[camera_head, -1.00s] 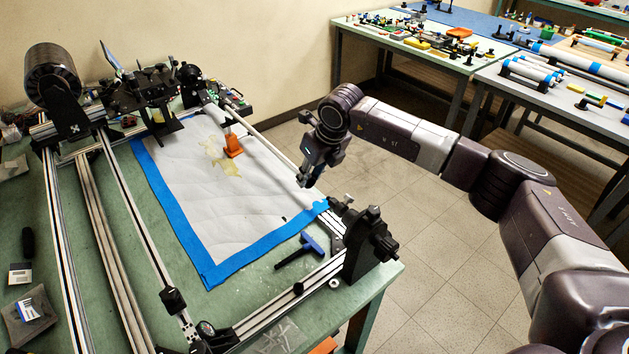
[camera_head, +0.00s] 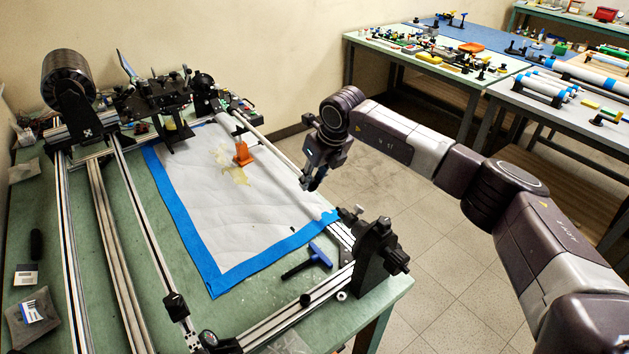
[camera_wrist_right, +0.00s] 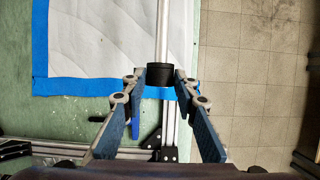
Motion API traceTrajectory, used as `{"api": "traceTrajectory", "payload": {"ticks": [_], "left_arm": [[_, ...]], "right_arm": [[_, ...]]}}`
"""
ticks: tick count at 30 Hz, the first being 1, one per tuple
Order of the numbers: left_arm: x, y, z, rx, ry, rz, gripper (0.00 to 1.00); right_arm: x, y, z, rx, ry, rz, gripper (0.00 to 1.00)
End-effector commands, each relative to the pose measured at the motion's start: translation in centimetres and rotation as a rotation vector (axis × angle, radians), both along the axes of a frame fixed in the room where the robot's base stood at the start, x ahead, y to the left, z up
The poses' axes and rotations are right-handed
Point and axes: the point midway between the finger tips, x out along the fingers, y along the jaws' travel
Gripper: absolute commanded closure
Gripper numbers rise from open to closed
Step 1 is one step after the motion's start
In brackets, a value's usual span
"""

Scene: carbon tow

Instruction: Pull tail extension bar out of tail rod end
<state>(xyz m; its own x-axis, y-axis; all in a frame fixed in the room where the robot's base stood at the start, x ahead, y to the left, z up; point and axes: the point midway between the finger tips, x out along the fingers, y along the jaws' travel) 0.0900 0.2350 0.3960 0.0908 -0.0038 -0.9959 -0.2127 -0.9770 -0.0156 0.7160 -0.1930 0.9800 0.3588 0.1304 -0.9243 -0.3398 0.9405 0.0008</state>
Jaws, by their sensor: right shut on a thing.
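A long silver bar (camera_wrist_right: 163,30) with a black end piece (camera_wrist_right: 159,76) shows in the right wrist view; I take it for the tail extension bar. My right gripper (camera_wrist_right: 160,77) has its fingertips on both sides of the black end and is shut on it. Where the bar ends and the tail rod end starts, I cannot tell. In the head view the right gripper (camera_head: 309,184) hangs over the table's right edge, up-left of and apart from the black tail bracket (camera_head: 376,255). The bar (camera_head: 278,152) runs from it toward the back left. My left gripper is out of view.
A winding frame with rails (camera_head: 140,230) and a black spool (camera_head: 68,76) stands on the green table. A white sheet edged in blue tape (camera_head: 195,235), an orange block (camera_head: 243,152) and a blue-handled tool (camera_head: 312,257) lie inside. Floor to the right is clear.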

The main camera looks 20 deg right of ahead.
Motion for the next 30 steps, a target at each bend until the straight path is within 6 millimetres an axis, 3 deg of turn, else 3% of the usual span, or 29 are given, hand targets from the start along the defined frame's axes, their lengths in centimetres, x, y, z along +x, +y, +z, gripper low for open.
{"api": "traceTrajectory", "payload": {"ticks": [16,30], "left_arm": [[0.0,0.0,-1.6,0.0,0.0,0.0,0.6],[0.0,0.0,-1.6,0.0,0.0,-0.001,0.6]], "right_arm": [[2.7,1.0,0.0,0.001,-0.004,0.0,0.96],[2.9,1.1,0.1,0.001,-0.004,0.001,0.96]]}}
